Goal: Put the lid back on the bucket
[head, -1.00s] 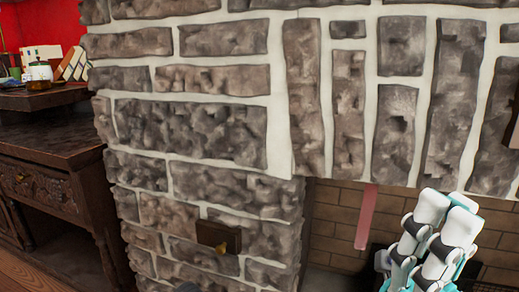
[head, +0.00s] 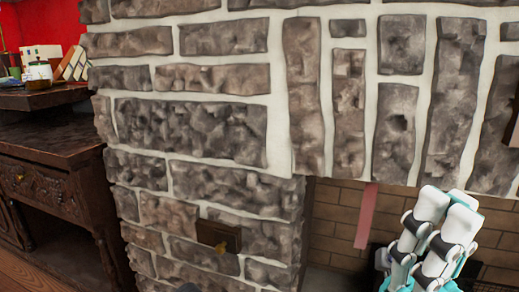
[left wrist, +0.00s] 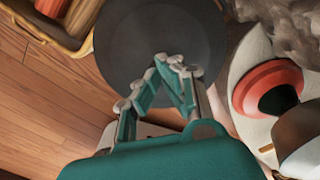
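In the left wrist view, my left gripper (left wrist: 173,65) has its fingertips drawn together in front of a dark grey round disc (left wrist: 120,40). The disc looks like a lid or flat round top. I cannot tell whether the fingertips touch it or hold a part of it. A red-orange round vessel (left wrist: 262,82) with a dark opening is to the right, apart from the fingers. I cannot tell whether it is the bucket. In the head view, my right gripper (head: 450,205) points up at the lower right, its fingers close together; no held object shows. No bucket is clear in the head view.
A stone wall (head: 190,130) fills most of the head view, with a small dark box (head: 219,236) on it. A red strip (head: 366,215) hangs by the brick recess. A carved cabinet (head: 50,180) stands left. A basket (left wrist: 40,30) is at the left wrist view's top left, beside wooden floor.

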